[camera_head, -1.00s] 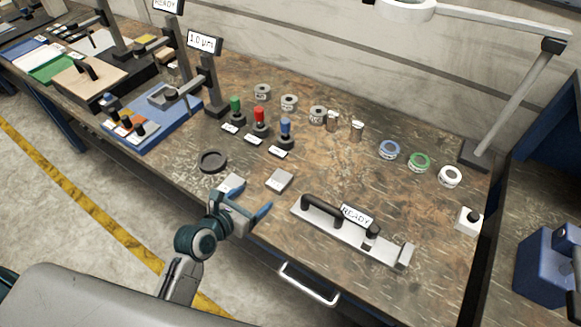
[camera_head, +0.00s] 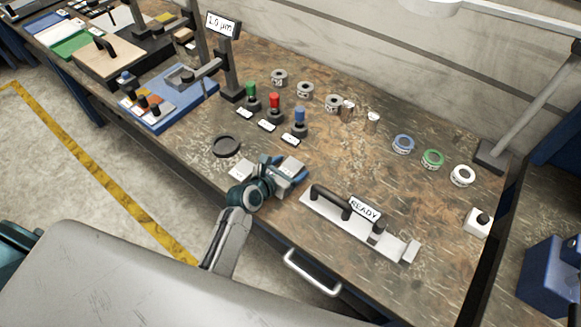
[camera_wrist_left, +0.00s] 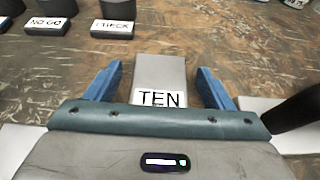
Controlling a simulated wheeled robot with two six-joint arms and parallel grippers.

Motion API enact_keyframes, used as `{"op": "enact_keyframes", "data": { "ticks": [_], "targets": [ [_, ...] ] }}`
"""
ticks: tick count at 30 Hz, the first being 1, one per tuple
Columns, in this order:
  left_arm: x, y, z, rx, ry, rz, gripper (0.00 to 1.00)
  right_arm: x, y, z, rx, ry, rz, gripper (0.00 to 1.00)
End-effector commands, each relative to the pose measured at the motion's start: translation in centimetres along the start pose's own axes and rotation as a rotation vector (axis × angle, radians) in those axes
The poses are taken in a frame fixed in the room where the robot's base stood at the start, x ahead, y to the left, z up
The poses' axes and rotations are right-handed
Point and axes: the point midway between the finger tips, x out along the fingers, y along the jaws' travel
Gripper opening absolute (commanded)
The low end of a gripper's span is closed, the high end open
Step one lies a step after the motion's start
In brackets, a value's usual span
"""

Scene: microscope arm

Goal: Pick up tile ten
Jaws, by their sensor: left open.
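Tile ten (camera_wrist_left: 158,80) is a grey block with a white label reading TEN. In the left wrist view it lies on the bench between the two blue fingers, with a gap on each side. My left gripper (camera_wrist_left: 160,85) is open around it. In the head view the left gripper (camera_head: 282,172) is over the bench's front part, and the tile's pale top (camera_head: 292,166) shows between its fingers. A second pale tile (camera_head: 241,169) lies just left of the gripper, partly hidden. My right gripper is not in view.
A white plate with a black handle and a READY sign (camera_head: 364,209) lies to the right. A black ring (camera_head: 226,146) is behind and left. Green, red (camera_head: 274,103) and blue-topped gauges with labels stand farther back. Bare bench lies behind the tile.

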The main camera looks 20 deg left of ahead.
Motion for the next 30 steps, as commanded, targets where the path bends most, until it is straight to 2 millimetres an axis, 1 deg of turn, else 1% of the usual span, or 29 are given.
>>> {"op": "enact_keyframes", "data": {
  "ticks": [3, 8, 11, 15, 17, 18, 19, 26, 28, 30],
  "targets": [
    [0.5, 0.0, -0.1, 0.0, 0.001, 0.0, 0.75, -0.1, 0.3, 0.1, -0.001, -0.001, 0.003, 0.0],
    [0.5, 0.0, -0.1, 0.0, 0.001, 0.0, 0.75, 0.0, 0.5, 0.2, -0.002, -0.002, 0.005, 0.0],
    [0.4, 0.0, -0.1, 0.0, 0.001, 0.0, 0.58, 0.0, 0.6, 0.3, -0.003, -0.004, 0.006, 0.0],
    [0.4, 0.0, -0.1, 0.0, 0.001, 0.0, 0.3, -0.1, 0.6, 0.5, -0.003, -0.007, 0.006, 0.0],
    [0.4, 0.0, -0.1, 0.0, 0.001, 0.0, 0.18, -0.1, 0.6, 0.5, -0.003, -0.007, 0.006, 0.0],
    [0.4, 0.0, -0.1, 0.0, 0.001, 0.0, 0.11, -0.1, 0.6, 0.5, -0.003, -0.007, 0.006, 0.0],
    [0.4, 0.0, 0.1, 0.0, -0.003, 0.001, 0.07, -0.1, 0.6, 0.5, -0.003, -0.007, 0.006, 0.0],
    [0.4, 0.0, 0.3, 0.0, -0.003, 0.001, 0.07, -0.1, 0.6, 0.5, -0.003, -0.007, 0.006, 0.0],
    [0.2, 0.0, 0.7, 0.0, -0.005, 0.001, 0.07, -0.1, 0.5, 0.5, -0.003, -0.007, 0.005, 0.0],
    [-0.1, 0.0, 1.6, 0.002, -0.006, 0.001, 0.07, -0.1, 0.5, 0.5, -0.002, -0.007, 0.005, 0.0]
  ]
}}
